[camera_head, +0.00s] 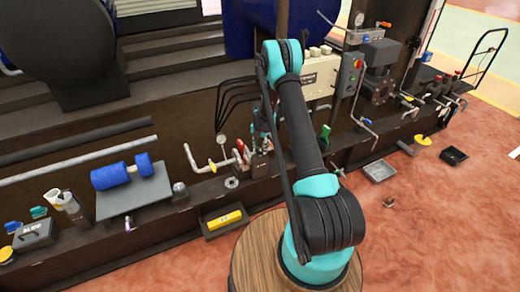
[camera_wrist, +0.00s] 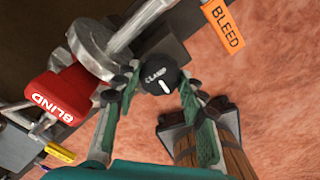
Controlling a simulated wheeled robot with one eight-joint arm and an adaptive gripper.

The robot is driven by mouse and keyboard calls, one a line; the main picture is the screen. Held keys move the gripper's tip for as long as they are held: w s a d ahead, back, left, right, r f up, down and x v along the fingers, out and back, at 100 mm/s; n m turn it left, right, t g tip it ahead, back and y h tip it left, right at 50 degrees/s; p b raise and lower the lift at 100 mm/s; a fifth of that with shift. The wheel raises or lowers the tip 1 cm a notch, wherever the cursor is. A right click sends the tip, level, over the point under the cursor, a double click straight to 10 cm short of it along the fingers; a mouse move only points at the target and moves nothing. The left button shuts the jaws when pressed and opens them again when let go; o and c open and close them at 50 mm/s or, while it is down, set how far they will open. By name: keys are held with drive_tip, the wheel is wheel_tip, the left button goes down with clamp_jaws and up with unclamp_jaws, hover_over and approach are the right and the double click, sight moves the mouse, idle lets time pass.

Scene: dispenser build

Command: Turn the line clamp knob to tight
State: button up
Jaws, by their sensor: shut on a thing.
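The line clamp knob (camera_wrist: 158,74) is a round black knob marked CLAMP, with a short white line on its face, in the wrist view. My gripper (camera_wrist: 158,84) has its green fingers on either side of the knob, shut on it. In the head view my gripper (camera_head: 262,135) is low over the bench beside the red fixture. There the knob is too small or hidden to make out. The words for loose and tight are not readable in either view.
A red block marked BLIND (camera_wrist: 58,96) and a metal disc with a pipe (camera_wrist: 95,45) stand close left of the knob. A pressure gauge (camera_head: 222,140) rises left of my gripper. A grey tray (camera_head: 380,171) lies on the floor.

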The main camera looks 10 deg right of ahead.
drive_tip(key=m, duration=0.6)
drive_tip(key=shift+m, duration=0.4)
drive_tip(key=m, duration=0.3)
drive_tip(key=shift+m, duration=0.4)
drive_tip(key=m, duration=0.3)
drive_tip(key=shift+m, duration=0.3)
drive_tip(key=m, duration=0.3)
drive_tip(key=shift+m, duration=0.3)
drive_tip(key=m, duration=0.3)
drive_tip(key=shift+m, duration=0.3)
drive_tip(key=m, duration=0.6)
drive_tip(key=o, duration=1.2)
drive_tip(key=shift+c, duration=0.2)
